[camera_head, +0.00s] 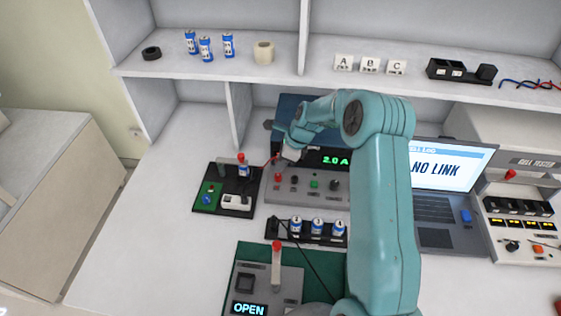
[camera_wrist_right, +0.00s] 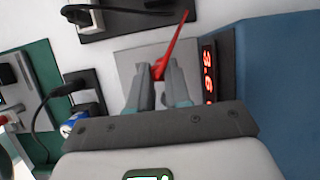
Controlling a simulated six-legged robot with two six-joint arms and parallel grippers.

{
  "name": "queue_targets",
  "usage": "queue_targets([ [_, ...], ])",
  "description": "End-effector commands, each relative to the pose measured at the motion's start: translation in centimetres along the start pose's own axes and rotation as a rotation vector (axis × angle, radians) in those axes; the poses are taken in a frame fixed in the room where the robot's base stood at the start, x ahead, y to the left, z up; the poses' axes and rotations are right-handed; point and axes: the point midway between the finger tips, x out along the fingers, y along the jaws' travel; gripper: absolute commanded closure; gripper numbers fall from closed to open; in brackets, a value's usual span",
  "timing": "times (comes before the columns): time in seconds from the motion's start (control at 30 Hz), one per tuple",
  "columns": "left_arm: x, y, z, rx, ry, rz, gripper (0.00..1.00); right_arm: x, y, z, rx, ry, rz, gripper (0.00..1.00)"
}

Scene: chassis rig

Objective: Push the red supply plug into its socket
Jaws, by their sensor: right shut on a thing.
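My right gripper (camera_head: 289,153) is over the back left of the grey supply unit (camera_head: 300,196), beside its green-lit display (camera_head: 336,161). In the right wrist view, its fingers (camera_wrist_right: 160,80) are shut on the red plug (camera_wrist_right: 159,69), with a red lead running up and away from it. In the head view the plug is mostly hidden by the gripper; the red lead shows to its left. A red post (camera_head: 277,178) stands on the unit's panel, just below and left of the gripper. I cannot tell whether the plug touches any socket. My left gripper is not in view.
A dark board (camera_head: 209,209) with a green module and white socket block lies left of the unit. A rack of small cans (camera_head: 317,227) and a green board (camera_head: 248,258) lie in front. A laptop (camera_head: 433,211) stands right. The table's left side is clear.

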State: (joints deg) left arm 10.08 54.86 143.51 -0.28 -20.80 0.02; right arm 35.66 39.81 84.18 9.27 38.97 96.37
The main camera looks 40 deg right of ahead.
Motion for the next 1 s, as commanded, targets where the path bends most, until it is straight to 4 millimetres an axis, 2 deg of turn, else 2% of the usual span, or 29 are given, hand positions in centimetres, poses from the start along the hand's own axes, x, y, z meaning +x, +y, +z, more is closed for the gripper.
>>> queue_targets([
  [0.73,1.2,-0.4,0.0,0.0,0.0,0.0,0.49,1.8,0.0,-0.8,0.001,0.0,0.0,1.0],
  [0.77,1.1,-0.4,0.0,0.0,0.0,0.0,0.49,1.7,0.0,-0.7,0.001,0.0,-0.001,0.76],
  [0.83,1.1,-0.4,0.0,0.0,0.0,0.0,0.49,1.7,0.0,-0.7,0.0,0.0,-0.001,0.53],
  [1.0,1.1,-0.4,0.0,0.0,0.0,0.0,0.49,1.7,0.0,-0.7,0.0,0.0,0.0,0.52],
])
